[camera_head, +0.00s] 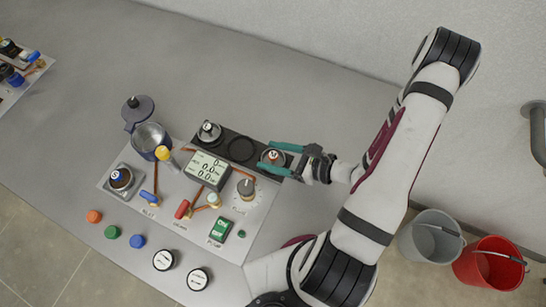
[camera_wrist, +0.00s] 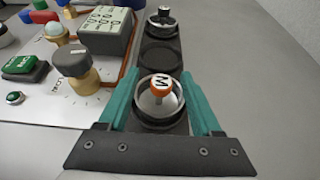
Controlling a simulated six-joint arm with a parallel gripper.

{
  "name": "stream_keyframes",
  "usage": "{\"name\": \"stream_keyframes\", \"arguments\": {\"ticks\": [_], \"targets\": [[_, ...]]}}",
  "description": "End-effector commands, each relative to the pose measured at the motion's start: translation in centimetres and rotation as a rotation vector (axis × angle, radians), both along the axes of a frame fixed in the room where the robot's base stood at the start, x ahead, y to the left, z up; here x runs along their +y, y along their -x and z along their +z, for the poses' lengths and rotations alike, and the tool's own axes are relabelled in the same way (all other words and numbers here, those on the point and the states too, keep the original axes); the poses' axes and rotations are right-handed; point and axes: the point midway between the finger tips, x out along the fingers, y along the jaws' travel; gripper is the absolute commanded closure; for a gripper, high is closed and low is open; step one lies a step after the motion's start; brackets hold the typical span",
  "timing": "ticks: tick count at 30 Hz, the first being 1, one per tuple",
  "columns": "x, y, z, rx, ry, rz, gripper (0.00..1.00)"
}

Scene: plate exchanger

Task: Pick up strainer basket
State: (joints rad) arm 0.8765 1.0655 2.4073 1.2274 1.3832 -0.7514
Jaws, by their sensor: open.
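A round metal strainer basket (camera_wrist: 155,103) with an orange-and-white knob marked M sits in the near recess of a dark rack (camera_wrist: 180,125). It also shows in the head view (camera_head: 272,157). My gripper (camera_wrist: 158,74) is open, with one teal finger on each side of this basket. Whether the fingers touch its rim I cannot tell. A second basket (camera_wrist: 160,24) with a dark knob sits at the rack's far end. The recess between them (camera_wrist: 160,57) is empty.
Left of the rack are a grey display (camera_head: 207,170), a dark knob on a brass stem (camera_wrist: 75,62) and a green pump switch (camera_head: 220,229). A blue-grey pot (camera_head: 150,138) with its lid open stands farther left. The table's back area is clear.

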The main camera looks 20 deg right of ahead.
Motion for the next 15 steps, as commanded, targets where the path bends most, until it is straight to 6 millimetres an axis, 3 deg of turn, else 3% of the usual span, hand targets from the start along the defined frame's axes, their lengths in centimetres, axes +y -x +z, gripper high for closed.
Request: {"name": "stream_keyframes", "arguments": {"ticks": [4,12,15], "targets": [[1.8,-1.8,-1.1,0.001,-0.002,0.005,0.34],[2.0,-2.3,-1.3,-0.001,0.000,0.000,0.34],[2.0,-2.2,-1.3,-0.001,0.000,0.000,0.52]]}}
